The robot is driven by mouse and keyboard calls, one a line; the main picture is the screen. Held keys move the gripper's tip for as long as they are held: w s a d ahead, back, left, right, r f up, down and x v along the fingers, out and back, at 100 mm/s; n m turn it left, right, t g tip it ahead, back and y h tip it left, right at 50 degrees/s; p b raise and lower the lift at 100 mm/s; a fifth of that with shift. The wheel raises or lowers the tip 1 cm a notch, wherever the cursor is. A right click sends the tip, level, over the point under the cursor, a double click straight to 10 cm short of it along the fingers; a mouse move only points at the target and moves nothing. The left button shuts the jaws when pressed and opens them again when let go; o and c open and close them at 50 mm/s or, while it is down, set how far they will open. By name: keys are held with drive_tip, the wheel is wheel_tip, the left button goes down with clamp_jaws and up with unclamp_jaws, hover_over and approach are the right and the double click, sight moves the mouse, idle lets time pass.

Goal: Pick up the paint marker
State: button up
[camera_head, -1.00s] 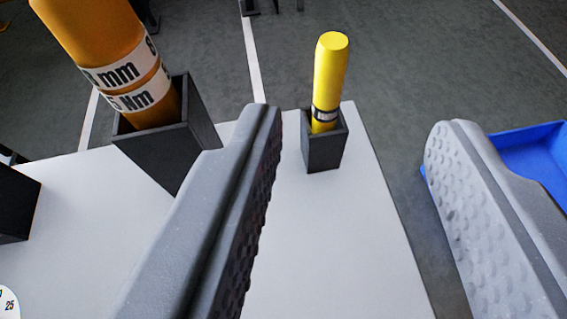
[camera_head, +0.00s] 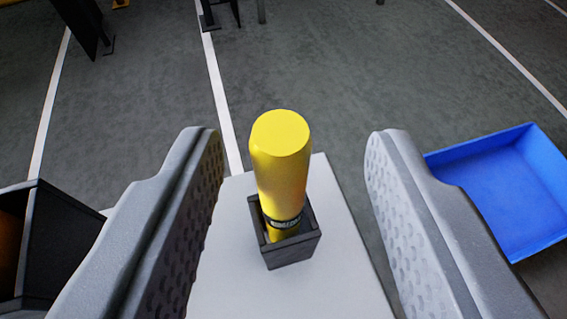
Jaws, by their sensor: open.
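The paint marker (camera_head: 281,175) is a yellow cylinder with a dark, lettered band low on its body. It stands upright in a small dark square holder (camera_head: 292,252) on the white table top. My gripper (camera_head: 295,140) is open, with one grey textured finger on each side of the marker. In the picture the marker lies between the fingers, with a gap on both sides, and neither finger appears to touch it. The marker's lower end is hidden inside the holder.
A larger dark holder (camera_head: 50,245) with an orange item inside stands at the left edge, partly behind the left finger. A blue tray (camera_head: 500,185) lies right of the table (camera_head: 345,285). Grey floor with white lines lies beyond.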

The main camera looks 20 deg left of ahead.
drive_tip(key=shift+w+a+f, duration=0.15)
drive_tip(key=shift+w+f, duration=0.15)
drive_tip(key=shift+f, duration=0.1)
drive_tip(key=shift+b+x, duration=0.75)
drive_tip(key=shift+x, duration=1.25)
drive_tip(key=shift+s+a+f, duration=0.1)
drive_tip(key=shift+s, duration=0.05)
clamp_jaws()
